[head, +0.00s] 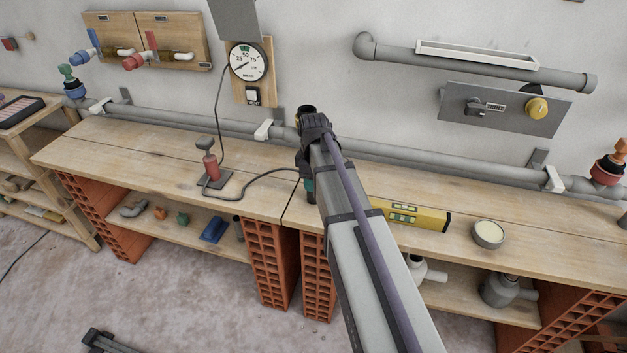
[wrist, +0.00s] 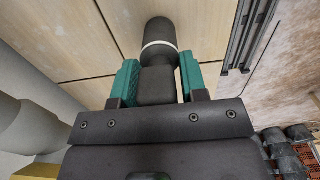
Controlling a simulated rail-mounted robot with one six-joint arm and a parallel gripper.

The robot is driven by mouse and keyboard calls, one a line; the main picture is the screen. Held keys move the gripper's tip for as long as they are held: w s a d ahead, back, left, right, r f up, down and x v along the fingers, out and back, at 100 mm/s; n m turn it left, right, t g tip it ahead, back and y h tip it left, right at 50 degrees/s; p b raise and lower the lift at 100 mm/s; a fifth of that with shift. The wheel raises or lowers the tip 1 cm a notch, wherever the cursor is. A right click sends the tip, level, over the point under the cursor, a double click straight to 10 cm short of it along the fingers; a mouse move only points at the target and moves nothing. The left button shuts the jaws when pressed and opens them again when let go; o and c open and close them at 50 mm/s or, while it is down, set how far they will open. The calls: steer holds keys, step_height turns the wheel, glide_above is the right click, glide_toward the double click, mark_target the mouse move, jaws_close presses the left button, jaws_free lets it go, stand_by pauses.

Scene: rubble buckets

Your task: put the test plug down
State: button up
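The test plug (wrist: 160,38) is a dark cylinder with a white ring and a blocky dark grip. In the wrist view the grip sits between the two teal fingers of my gripper (wrist: 160,82), which is shut on it. The plug points away from the wrist over the wooden bench top (wrist: 75,45). In the head view my gripper (head: 309,185) is mostly hidden behind my arm, above the bench near the seam. I cannot tell whether the plug's end touches the wood.
A red hand pump (head: 210,165) with a black hose stands left on the bench (head: 120,145). A yellow level (head: 415,216) and a round tin (head: 488,235) lie to the right. A grey pipe (head: 400,153) runs along the wall behind.

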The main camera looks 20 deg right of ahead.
steer(key=shift+o, duration=1.3)
step_height(320, 180, up, 13)
steer(key=p, duration=1.2)
steer(key=shift+f+p, duration=0.15)
steer(key=shift+p, duration=0.15)
steer(key=s+a+m, duration=1)
steer(key=s+a, duration=0.2)
steer(key=s, duration=0.3)
steer(key=shift+s+a+f, duration=0.15)
steer(key=shift+s+a, duration=0.25)
steer(key=shift+o, duration=0.2)
